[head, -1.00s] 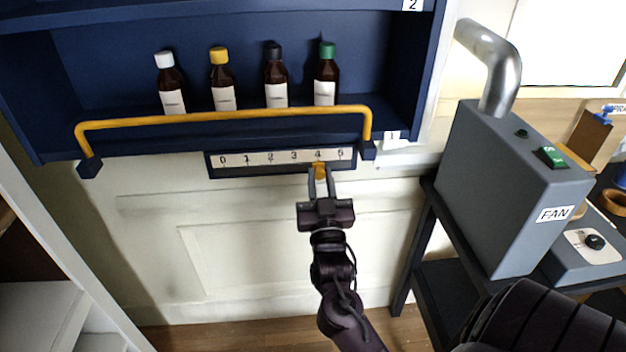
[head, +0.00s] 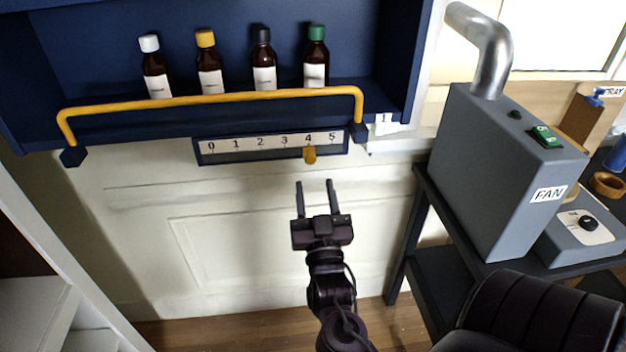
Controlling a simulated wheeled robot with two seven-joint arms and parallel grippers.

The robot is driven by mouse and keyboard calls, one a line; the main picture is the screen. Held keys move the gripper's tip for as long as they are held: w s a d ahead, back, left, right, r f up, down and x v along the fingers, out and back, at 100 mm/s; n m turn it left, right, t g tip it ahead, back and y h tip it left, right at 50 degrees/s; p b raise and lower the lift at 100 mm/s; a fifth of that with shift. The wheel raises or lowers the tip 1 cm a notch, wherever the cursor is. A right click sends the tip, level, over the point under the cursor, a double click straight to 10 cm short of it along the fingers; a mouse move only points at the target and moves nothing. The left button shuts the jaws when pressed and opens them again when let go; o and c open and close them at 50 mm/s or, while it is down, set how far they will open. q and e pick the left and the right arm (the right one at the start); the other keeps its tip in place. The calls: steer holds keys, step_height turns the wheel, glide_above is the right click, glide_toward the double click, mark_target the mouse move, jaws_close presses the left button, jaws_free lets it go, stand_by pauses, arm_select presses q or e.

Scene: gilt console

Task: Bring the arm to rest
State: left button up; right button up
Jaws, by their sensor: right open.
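My right gripper (head: 315,184) is open and empty in front of the cream wall panel. Its two fingers point up toward a slider scale (head: 270,147) numbered 0 to 5 under the blue shelf. The scale's yellow pointer (head: 310,155) stands at 4. The fingertips are below the pointer and apart from it. My left gripper is not in view.
A yellow rail (head: 210,100) runs across the front of the blue shelf (head: 90,60), with bottles (head: 208,66) behind it. A grey FAN box (head: 500,170) stands on a dark stand at the right. The wall panel (head: 240,250) around the gripper is clear.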

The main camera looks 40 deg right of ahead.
steer(key=shift+s+a+f, duration=0.25)
steer(key=shift+s, duration=0.25)
steer(key=w+a+f+n+g+y, duration=0.2)
steer(key=a+f+y, duration=0.2)
steer(key=f, duration=0.8)
steer(key=w+a+f+n+g+y, duration=0.1)
steer(key=a+f+n+y, duration=0.15)
steer(key=f, duration=0.85)
steer(key=s+a+f+n+g+y, duration=0.1)
steer(key=s+a+f+g+y, duration=0.15)
steer(key=f, duration=0.65)
steer(key=s+a+f+n+g+y, duration=0.1)
steer(key=s+a+f+g, duration=0.15)
steer(key=f, duration=0.65)
steer(key=s+a+f+n+g+y, duration=0.1)
steer(key=s+f+g, duration=0.3)
steer(key=s+f, duration=1)
steer(key=s+d+f+g, duration=0.1)
steer(key=s+f+g, duration=0.2)
steer(key=s, duration=0.6)
steer(key=s+d+f+n+g, duration=0.1)
steer(key=s+f+g, duration=0.2)
steer(key=s+f, duration=0.3)
steer(key=s, duration=0.2)
steer(key=shift+s+d+y, duration=0.2)
steer(key=shift+s+y, duration=0.1)
steer(key=shift+s, duration=0.05)
